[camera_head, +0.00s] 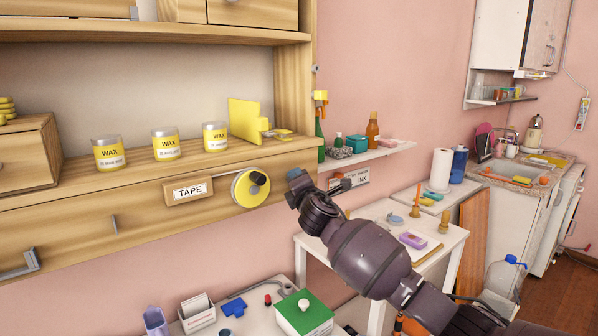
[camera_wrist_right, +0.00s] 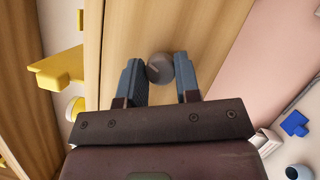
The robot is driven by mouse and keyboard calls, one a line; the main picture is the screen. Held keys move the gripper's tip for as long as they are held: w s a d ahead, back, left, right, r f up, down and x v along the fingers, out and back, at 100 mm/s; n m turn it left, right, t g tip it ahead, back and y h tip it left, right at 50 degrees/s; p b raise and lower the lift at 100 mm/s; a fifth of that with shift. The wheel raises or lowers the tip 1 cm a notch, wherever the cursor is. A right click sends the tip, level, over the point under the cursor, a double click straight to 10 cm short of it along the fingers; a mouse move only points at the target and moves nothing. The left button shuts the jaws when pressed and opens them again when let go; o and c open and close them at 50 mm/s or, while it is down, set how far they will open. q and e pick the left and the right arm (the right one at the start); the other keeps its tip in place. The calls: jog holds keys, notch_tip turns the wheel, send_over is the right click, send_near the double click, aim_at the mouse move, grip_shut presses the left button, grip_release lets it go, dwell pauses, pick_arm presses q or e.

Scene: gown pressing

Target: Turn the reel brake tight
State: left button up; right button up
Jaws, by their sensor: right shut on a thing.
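The reel brake, a round grey knob (camera_wrist_right: 159,68), sits on the wooden shelf front in the right wrist view. The fingers of my right gripper (camera_wrist_right: 158,72) are shut on it, one on each side. In the head view my right gripper (camera_head: 297,180) is at the right end of the shelf front, just right of the yellow tape reel (camera_head: 248,190), and hides the knob. The reel has a dark hub and hangs beside the TAPE label (camera_head: 189,190). My left gripper is out of view.
Wax jars (camera_head: 166,145) and a yellow upright plate (camera_head: 243,119) stand on the shelf above. A small white wall shelf (camera_head: 370,155) with bottles is to the right. Below is a white table with a green-topped box (camera_head: 304,312).

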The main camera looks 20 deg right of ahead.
jog(key=shift+m+g+p, duration=0.4)
jog(key=shift+m+p, duration=0.45)
jog(key=shift+m, duration=0.15)
jog(key=o, duration=0.9)
jog(key=shift+s, duration=0.1)
jog(key=s, duration=1)
jog(key=shift+s+a+f+b, duration=0.2)
jog(key=shift+s+f+b, duration=0.1)
jog(key=shift+f, duration=0.1)
